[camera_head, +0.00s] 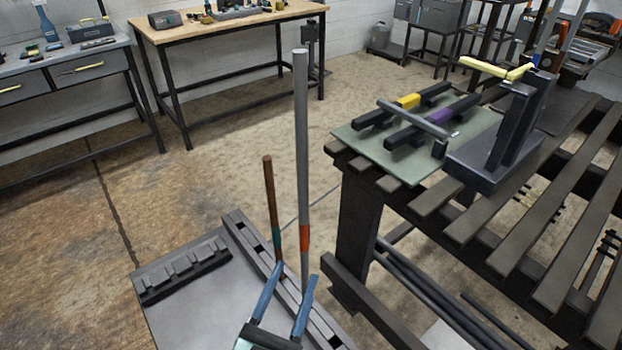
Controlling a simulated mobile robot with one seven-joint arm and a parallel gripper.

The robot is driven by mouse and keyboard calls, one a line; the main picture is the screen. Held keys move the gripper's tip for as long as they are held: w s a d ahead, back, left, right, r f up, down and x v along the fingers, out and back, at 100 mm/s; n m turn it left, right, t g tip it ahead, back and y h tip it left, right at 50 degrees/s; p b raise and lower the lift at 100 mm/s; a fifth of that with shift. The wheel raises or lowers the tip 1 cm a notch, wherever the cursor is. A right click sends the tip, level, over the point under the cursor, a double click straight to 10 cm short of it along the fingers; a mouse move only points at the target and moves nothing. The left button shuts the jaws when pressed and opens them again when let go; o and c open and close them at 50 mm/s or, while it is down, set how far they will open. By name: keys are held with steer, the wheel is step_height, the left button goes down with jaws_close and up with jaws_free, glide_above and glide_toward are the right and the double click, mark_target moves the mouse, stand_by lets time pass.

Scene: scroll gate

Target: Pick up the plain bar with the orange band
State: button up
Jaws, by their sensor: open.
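The plain grey bar with the orange band (302,150) stands upright and tall in the head view, with its band low on its length. Its lower end comes down to the slotted rack (255,245), partly hidden behind my gripper's right finger. My gripper (294,272) has two blue fingers, spread apart, at the bottom of the view. It is open and looks empty, below the orange band in the picture. I cannot tell whether the bar is between the fingers or beyond them.
A shorter rusty bar with a teal band (270,205) stands close to the left of the grey bar. A slatted bench (470,225) on the right carries a green mat (400,165) with clamp-like tools. Open floor (200,170) lies behind the rack.

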mark_target(304, 236)
steer(key=w+d+f+n+p, duration=0.1)
steer(key=w+d+n, duration=0.2)
steer(key=w, duration=0.8)
steer(key=shift+w+p, duration=0.25)
steer(key=shift+p, duration=0.1)
jaws_close()
stand_by(1.1)
steer(key=shift+r, duration=0.2)
